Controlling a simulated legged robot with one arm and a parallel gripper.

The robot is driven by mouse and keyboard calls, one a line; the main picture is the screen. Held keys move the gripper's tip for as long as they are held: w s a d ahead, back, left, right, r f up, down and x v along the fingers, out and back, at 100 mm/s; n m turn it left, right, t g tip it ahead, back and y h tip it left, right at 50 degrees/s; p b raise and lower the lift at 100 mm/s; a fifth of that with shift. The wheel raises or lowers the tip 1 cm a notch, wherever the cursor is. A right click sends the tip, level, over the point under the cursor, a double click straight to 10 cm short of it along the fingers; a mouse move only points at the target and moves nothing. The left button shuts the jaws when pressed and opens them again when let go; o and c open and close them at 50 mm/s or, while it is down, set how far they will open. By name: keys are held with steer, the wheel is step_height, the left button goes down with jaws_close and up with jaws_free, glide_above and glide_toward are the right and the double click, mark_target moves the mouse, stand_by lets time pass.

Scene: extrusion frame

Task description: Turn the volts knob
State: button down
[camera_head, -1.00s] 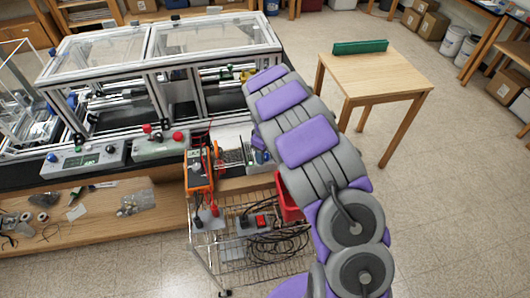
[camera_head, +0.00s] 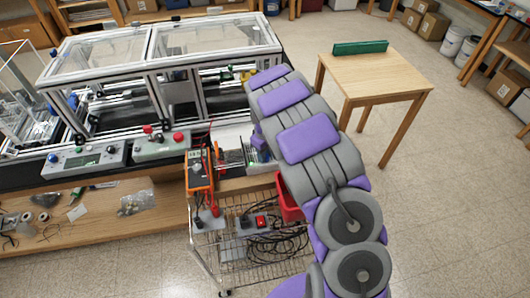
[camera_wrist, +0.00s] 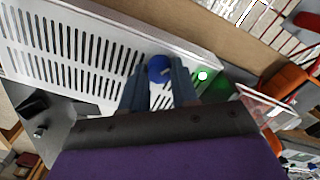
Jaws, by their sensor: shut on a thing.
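A blue round knob (camera_wrist: 159,68) shows in the wrist view at the edge of a white slotted metal case (camera_wrist: 75,45). My gripper (camera_wrist: 158,80) has its two grey fingers on either side of the knob, closed on it. A lit green light (camera_wrist: 202,76) sits just right of the fingers. Any lettering by the knob is not readable, so I cannot tell from print that it is the volts knob. In the head view my arm covers the gripper and the knob.
An orange multimeter (camera_head: 199,170) stands left of my arm. A wire cart (camera_head: 250,262) with cables and a red bin (camera_head: 288,200) is below. A framed machine (camera_head: 165,65) stands behind on the bench. A wooden table (camera_head: 375,75) is at right, with open floor around it.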

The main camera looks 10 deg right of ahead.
steer(key=shift+m, duration=0.3)
steer(key=c, duration=0.8)
jaws_free()
steer(key=shift+c, duration=0.2)
step_height(320, 180, up, 17)
steer(key=shift+r+p, duration=0.15)
steer(key=shift+p, duration=0.3)
steer(key=s+d+r+m+b, duration=0.1)
steer(key=s+r+m+b, duration=0.1)
steer(key=s, duration=0.8)
steer(key=s+d+r+m+b, duration=0.1)
steer(key=s+r+m, duration=0.1)
steer(key=s, duration=0.8)
steer(key=s+a+f+m+g+b, duration=0.1)
steer(key=s+f, duration=0.1)
steer(key=s, duration=0.9)
steer(key=s+a+f+m+b, duration=0.1)
steer(key=s+f+b, duration=0.1)
steer(key=s, duration=0.9)
steer(key=shift+s+f+g, duration=0.15)
steer(key=shift+f+g, duration=0.25)
steer(key=shift+f, duration=0.1)
